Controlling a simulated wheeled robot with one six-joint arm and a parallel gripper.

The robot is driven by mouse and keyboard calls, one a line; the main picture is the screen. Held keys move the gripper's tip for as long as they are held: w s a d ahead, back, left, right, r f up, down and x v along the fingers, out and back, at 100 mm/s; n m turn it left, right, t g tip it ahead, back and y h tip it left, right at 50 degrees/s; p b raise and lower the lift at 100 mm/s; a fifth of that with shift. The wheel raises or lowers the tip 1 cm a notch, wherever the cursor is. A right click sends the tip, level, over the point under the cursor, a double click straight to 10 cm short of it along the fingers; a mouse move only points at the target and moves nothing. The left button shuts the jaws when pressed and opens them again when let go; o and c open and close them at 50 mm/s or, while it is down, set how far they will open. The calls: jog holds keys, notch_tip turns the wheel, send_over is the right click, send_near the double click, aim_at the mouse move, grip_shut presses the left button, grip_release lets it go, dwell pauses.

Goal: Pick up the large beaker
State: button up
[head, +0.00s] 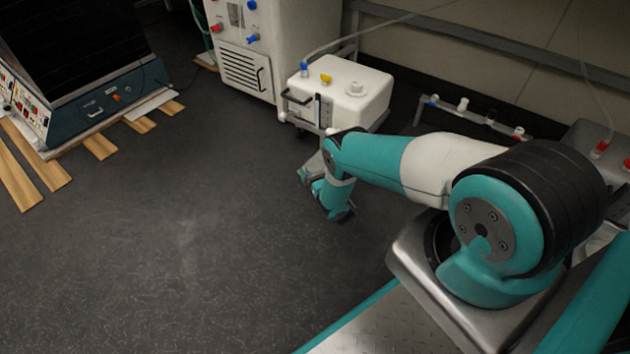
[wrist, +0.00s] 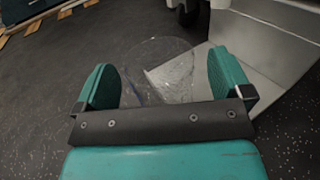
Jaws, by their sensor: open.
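A clear, round glass vessel, which looks like the large beaker (wrist: 158,62), shows in the wrist view between and just beyond the two teal fingers of my gripper (wrist: 165,76). Its see-through wall lets the floor and a grey metal surface show through. My gripper is open, with a finger on either side of the glass; I cannot tell whether either finger touches it. The beaker's lower part is hidden behind the dark gripper bar. In the head view my gripper (head: 322,192) hangs low in front of the white container, and I cannot make out the beaker there.
A grey metal surface (wrist: 222,75) lies close by on the right in the wrist view. In the head view a white container (head: 352,96) and a white cabinet (head: 278,40) stand behind. A blue-grey device (head: 95,95) rests on wooden slats at left. The floor (head: 170,240) between is clear.

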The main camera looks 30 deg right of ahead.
jog(key=shift+w+d+f+b, duration=0.15)
jog(key=shift+w+f+b, duration=0.2)
jog(key=shift+w+b, duration=0.6)
jog(key=shift+w+r+b, duration=0.2)
jog(key=shift+r+b, duration=0.15)
jog(key=shift+b, duration=0.25)
jog(key=c, duration=1.1)
